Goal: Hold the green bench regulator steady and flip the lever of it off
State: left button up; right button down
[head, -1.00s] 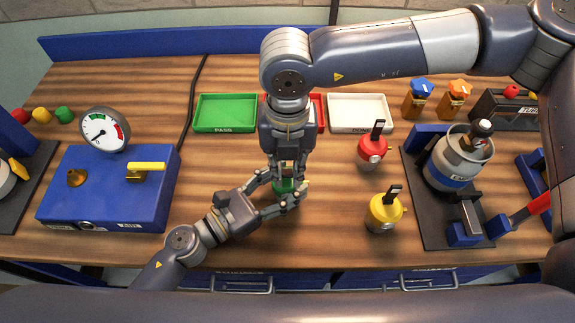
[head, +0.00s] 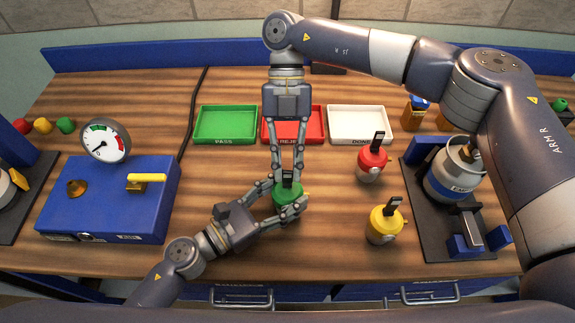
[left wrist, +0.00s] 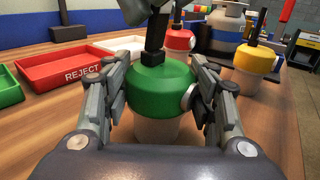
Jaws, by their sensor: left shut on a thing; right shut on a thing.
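The green bench regulator (head: 287,193) stands on the wooden bench, in front of the red tray. My left gripper (head: 283,205) is shut on its body from the front left. In the left wrist view, its green cap (left wrist: 160,87) sits between the two fingers, above a pale lower body (left wrist: 157,128). Its black lever (left wrist: 154,40) points up with a slight tilt. My right gripper (head: 287,177) reaches down from behind and is shut on the lever. Its fingers partly hide the lever in the head view; its grey tip shows at the top of the left wrist view.
A red regulator (head: 371,164) and a yellow regulator (head: 383,225) stand to the right. Green (head: 226,141), red (head: 293,143) and white (head: 360,141) trays lie behind. A blue gauge box (head: 105,205) is at left, a cylinder stand (head: 420,200) at right.

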jog(key=shift+w+f+g, duration=0.15)
jog(key=shift+w+g, duration=0.3)
jog(key=shift+g, duration=0.35)
jog(key=c, duration=1.5)
grip_release()
notch_tip(320, 180, up, 10)
jog(key=shift+r, duration=0.1)
